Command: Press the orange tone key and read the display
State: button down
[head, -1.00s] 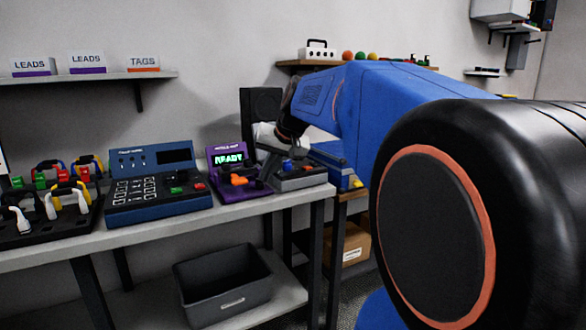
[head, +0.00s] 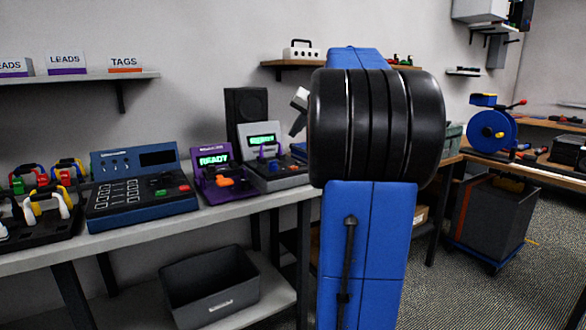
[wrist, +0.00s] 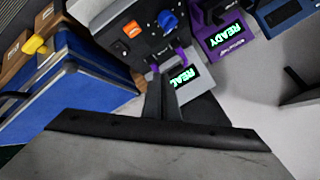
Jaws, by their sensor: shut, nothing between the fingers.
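The grey tester (head: 277,179) stands beside the purple tester (head: 222,187) on the bench. In the wrist view the grey tester's panel carries an orange key (wrist: 132,29), a blue knob (wrist: 167,20) and a lit green display (wrist: 183,77), partly hidden by my fingers. The purple tester has an orange part (head: 224,182) and a display (head: 214,159) reading READY. My gripper (wrist: 165,78) is shut and empty, over the display edge of the grey tester in the wrist view and apart from the orange key.
A blue console (head: 142,190) stands left of the purple tester, with a dark rack of leads (head: 35,232) further left. A black speaker box (head: 246,110) stands behind. A blue case (wrist: 85,85) lies beside the grey tester. A grey bin (head: 210,284) sits on the lower shelf.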

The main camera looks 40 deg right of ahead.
aim_at(295, 167)
jog(key=shift+f, duration=0.15)
jog(key=shift+f, duration=4.3)
jog(key=shift+f, duration=0.1)
jog(key=shift+f, duration=0.25)
jog(key=shift+f, duration=0.4)
jog(key=shift+r, duration=0.8)
jog(key=shift+r, duration=2.5)
